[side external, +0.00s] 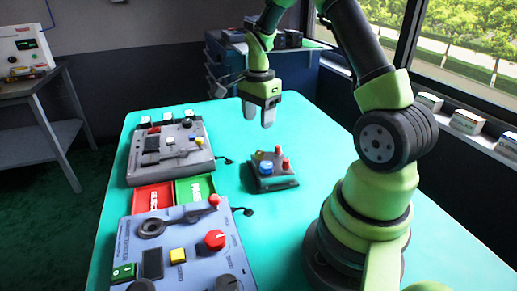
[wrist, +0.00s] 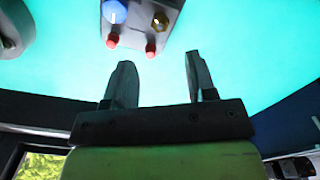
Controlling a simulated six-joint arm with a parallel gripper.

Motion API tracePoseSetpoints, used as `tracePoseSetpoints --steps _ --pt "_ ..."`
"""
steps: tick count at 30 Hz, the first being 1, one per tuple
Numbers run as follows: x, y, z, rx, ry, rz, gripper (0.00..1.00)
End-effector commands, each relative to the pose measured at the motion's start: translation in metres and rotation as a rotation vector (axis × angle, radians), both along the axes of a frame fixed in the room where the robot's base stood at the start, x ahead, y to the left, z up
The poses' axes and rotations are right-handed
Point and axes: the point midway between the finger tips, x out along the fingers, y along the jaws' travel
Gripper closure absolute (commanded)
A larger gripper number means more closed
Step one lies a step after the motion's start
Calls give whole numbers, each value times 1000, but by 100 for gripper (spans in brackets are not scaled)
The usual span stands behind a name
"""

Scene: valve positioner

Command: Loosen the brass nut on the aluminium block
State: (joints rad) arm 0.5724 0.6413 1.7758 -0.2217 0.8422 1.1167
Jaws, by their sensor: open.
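The aluminium block (side external: 272,183) sits on the teal table in the side external view, with a blue cap and red fittings on top. The brass nut (side external: 260,155) is on the block's far left part, beside the blue cap (side external: 266,167). In the wrist view the brass nut (wrist: 160,21) shows at the top edge, on the block (wrist: 138,18), which is partly cut off. My gripper (side external: 259,118) is open and empty, above and behind the block. In the wrist view my gripper (wrist: 159,62) has both fingers apart, with nothing between them.
A grey instrument box (side external: 170,152) stands on the table (side external: 300,240) left of the block. A red tray (side external: 153,198) and a green tray (side external: 195,188) lie in front of it. A blue-grey control panel (side external: 190,245) is nearest. Bare table surrounds the block's right side.

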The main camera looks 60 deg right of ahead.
Motion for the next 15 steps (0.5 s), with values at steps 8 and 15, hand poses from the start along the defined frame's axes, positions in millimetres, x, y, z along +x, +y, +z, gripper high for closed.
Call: tracePoseSetpoints --steps 8,15 --pt "-1 1 -43 4 6 -1 49" --pt "-1 1 -83 4 4 -1 49"
